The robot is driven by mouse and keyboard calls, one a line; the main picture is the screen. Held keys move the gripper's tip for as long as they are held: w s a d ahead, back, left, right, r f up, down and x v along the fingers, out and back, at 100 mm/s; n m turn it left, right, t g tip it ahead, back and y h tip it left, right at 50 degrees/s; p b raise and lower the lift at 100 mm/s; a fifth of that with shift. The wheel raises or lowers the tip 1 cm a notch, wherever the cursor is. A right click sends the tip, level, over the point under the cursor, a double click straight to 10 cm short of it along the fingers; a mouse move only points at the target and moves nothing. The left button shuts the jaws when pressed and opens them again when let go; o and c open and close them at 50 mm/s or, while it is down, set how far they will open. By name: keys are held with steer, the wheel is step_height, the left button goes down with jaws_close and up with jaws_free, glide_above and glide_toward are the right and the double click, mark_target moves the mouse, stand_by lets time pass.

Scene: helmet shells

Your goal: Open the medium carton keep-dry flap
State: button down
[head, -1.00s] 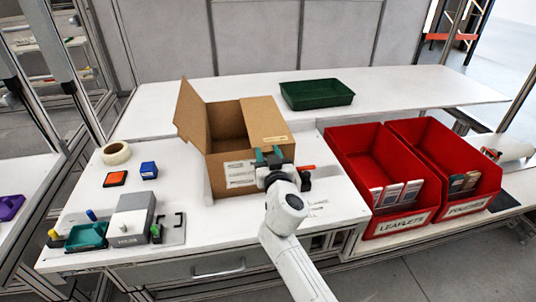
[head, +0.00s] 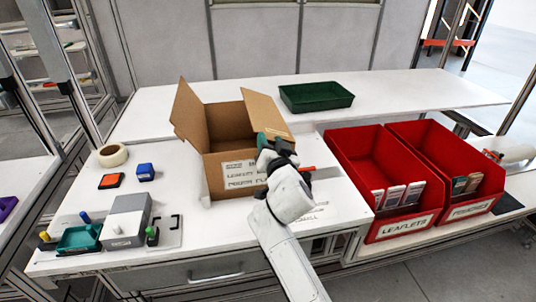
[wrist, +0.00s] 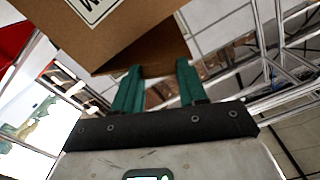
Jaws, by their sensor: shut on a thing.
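The open-topped brown carton (head: 212,178) stands on the white bench, with a printed white label on its front. Its left flap (head: 188,115) stands up and leans outward. Its right flap (head: 262,110) is tilted up over the right part of the opening and bears a small pale label. My gripper (head: 273,138) is at the front edge of this flap, its green fingers shut on the cardboard. In the wrist view, brown cardboard shows between and beyond the fingers (wrist: 158,85). The exact grip is partly hidden by my wrist in the head view.
Red leaflet bin (head: 350,165) and a second red bin (head: 440,150) stand close to the right. A green tray (head: 315,97) lies behind. A tape roll (head: 112,155), blue block (head: 145,172), orange pad (head: 111,181) and grey device (head: 124,222) stand left.

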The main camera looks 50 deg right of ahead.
steer(key=s+d+r+m+b, duration=0.2)
steer(key=d+m, duration=0.3)
steer(key=m, duration=0.4)
steer(key=s+d+r+m+b, duration=0.2)
steer(key=s+d+m+b, duration=0.2)
steer(key=m, duration=0.5)
steer(key=shift+s+d+b, duration=0.4)
steer(key=shift+d+b, duration=0.15)
steer(key=shift+b, duration=0.2)
steer(key=shift+r, duration=0.1)
steer(key=c, duration=0.6)
jaws_free()
steer(key=b+v, duration=0.1)
steer(key=v, duration=0.9)
steer(key=shift+s+a, duration=0.3)
